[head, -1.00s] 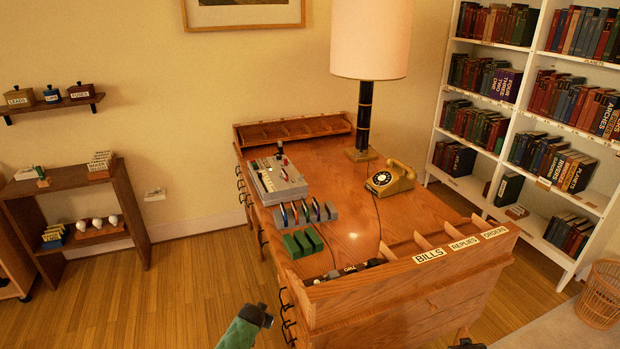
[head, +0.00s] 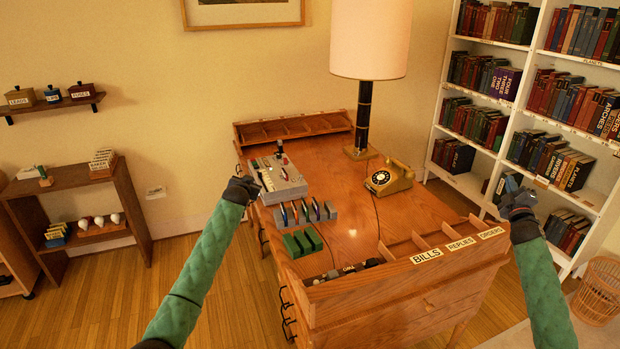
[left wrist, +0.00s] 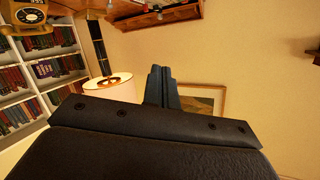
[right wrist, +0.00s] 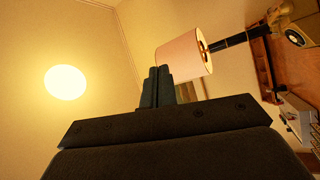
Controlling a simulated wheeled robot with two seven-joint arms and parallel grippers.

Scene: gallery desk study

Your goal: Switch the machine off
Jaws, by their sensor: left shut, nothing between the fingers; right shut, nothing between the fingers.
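The machine is a grey box (head: 284,184) with small controls on top, standing on the left part of the wooden desk (head: 345,215). A red spot and a dark upright knob or lever show at its back edge, too small to make out. My left gripper (head: 254,180) is shut and empty, just left of the machine's left side in the head view; I cannot tell whether it touches. My right gripper (head: 510,182) is shut and empty, held to the right of the desk in front of the bookshelf. The machine also shows at the right edge of the right wrist view (right wrist: 300,118).
A pen rack (head: 306,214) and green blocks (head: 300,242) lie in front of the machine. A gold telephone (head: 390,178) and a tall lamp (head: 365,115) stand to its right. A sorter labelled BILLS, REPLIES, ORDERS (head: 430,262) lines the front edge. A bookshelf (head: 468,185) stands right.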

